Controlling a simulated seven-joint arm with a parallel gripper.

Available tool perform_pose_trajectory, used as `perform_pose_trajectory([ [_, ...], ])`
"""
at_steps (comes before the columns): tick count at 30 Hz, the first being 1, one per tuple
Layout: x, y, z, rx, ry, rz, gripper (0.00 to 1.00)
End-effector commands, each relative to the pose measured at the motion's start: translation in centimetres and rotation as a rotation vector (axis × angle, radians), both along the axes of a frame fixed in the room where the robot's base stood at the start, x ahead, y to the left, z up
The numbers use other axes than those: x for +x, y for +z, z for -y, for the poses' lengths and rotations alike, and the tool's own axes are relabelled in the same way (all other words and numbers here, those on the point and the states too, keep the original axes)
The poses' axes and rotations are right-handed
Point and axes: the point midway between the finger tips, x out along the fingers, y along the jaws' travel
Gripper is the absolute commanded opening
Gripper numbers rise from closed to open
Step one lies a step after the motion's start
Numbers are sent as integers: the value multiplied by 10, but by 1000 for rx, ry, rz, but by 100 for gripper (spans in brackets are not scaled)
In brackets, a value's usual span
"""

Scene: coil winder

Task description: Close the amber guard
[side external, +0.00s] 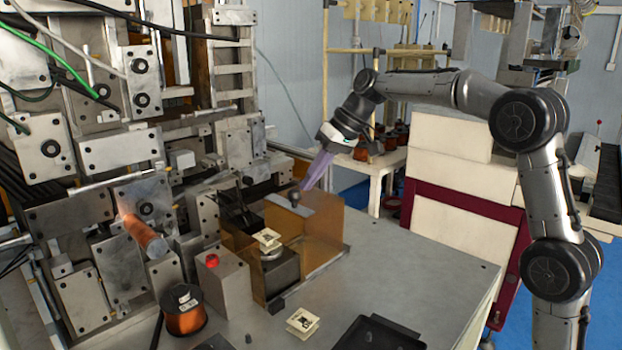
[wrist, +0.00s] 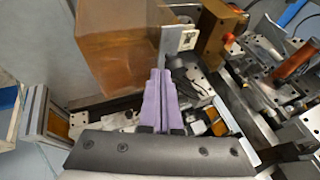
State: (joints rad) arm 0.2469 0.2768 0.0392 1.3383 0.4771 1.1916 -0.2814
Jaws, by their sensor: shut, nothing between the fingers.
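The amber guard (side external: 318,235) is a see-through brown box-like cover on the grey table, with a metal strip and a dark knob (side external: 294,198) on its top edge. Beside it, a pale bobbin (side external: 267,238) sits on a dark block and is not covered from this side. My gripper (side external: 304,187) has purple fingers, shut and empty, pointing down at the guard's top edge by the knob. Whether they touch it I cannot tell. In the wrist view the purple fingers (wrist: 159,74) are together, next to the metal strip, with the amber guard (wrist: 115,48) behind them.
A grey block with a red button (side external: 211,261) stands left of the guard. A copper wire spool (side external: 184,311), a loose bobbin (side external: 302,322) and a black tray (side external: 378,335) lie in front. The winding machine fills the left. The table's right side is clear.

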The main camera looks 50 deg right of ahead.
Motion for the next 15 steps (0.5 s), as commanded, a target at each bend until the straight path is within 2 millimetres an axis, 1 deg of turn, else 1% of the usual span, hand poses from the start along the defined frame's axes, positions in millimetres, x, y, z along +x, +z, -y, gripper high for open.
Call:
perform_pose_trajectory([
  [8,0,0,0,0,0,0,0],
  [10,0,0,-3,1,1,0,0],
  [13,0,0,-19,0,6,0,0],
  [15,0,0,-37,0,8,0,0],
])
